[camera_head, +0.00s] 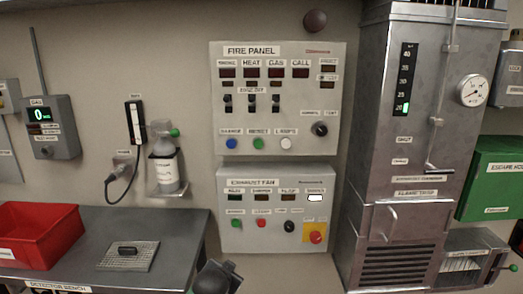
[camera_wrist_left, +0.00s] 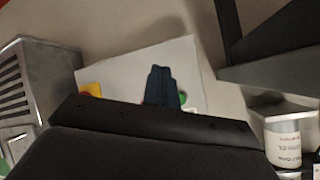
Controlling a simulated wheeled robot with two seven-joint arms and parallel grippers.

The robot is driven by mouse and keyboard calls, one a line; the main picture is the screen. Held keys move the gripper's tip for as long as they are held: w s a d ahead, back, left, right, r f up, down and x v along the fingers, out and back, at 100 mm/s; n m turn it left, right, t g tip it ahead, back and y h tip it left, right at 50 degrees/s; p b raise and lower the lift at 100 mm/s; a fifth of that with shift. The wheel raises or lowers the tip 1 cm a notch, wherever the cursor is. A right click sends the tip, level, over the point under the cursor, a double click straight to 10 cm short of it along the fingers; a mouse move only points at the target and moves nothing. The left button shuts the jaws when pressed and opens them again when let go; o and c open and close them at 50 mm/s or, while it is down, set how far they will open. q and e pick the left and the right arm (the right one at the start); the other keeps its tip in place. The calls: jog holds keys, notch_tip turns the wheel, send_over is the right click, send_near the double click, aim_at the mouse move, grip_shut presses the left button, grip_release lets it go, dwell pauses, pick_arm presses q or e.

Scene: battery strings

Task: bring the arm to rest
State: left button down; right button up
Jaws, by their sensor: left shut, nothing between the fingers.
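My left gripper (camera_wrist_left: 160,88) shows in the left wrist view as two dark fingers pressed together, with nothing between them. The fingers look apart from the panel, but the gap is hard to judge. In the head view a dark part of my arm shows at the bottom edge, below the exhaust fan panel (camera_head: 272,181). My right gripper is in neither view.
The detector bench (camera_head: 185,228) stands at left with a red bin (camera_head: 38,232) and a small grey mat (camera_head: 140,262). A bottle (camera_head: 166,172) sits on a wall bracket. The fire panel (camera_head: 277,60) hangs above the fan panel. A tall metal cabinet (camera_head: 398,150) is at right.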

pick_arm(q)
jog(key=s+a+f+n+g, duration=0.1)
jog(key=s+f+g, duration=0.2)
jog(key=s, duration=1.1)
jog(key=s+a+f+n+g, duration=0.1)
jog(key=s+f+n+g, duration=0.1)
jog(key=s+f, duration=0.6)
jog(key=s+a+f+n+g, duration=0.1)
jog(key=s+f+g, duration=0.3)
jog(key=s, duration=1.7)
notch_tip(320, 180, down, 3)
jog(key=shift+s+a+r+n, duration=0.2)
jog(key=shift+s+a+n, duration=0.05)
jog(key=shift+a+n, duration=0.1)
